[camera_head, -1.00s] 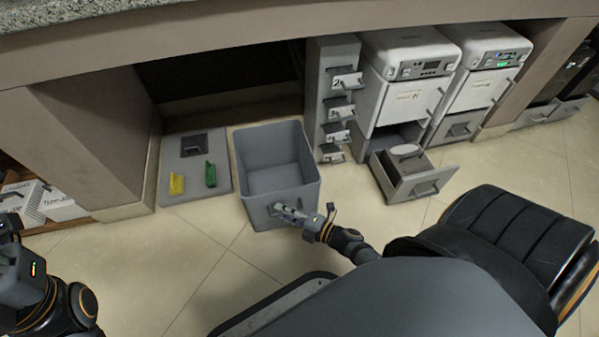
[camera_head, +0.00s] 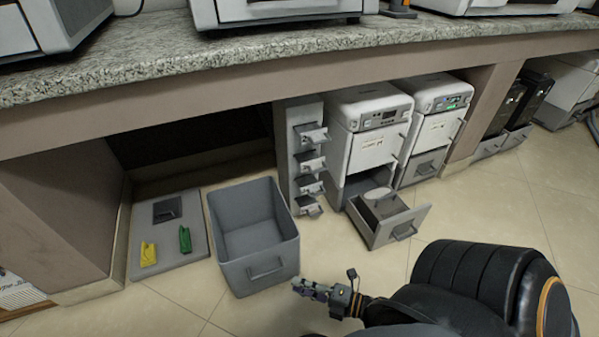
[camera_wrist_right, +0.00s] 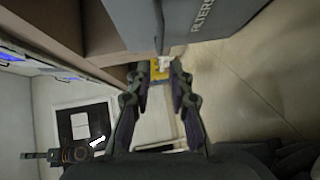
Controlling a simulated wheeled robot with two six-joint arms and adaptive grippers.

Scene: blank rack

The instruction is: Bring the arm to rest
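My right gripper (camera_head: 312,290) is in front of the grey bin (camera_head: 222,247), just right of the bin's front handle and apart from it. In the right wrist view my right gripper (camera_wrist_right: 160,72) has its two fingers spread, with nothing held between them. A grey box face with lettering (camera_wrist_right: 200,22) shows above the fingers there.
A grey mat (camera_head: 203,240) with a yellow clip (camera_head: 148,254) and a green clip (camera_head: 185,239) lies left of the bin. An open drawer (camera_head: 390,222) juts out under a white machine (camera_head: 375,118). A granite counter (camera_head: 250,48) overhangs. Floor at right is clear.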

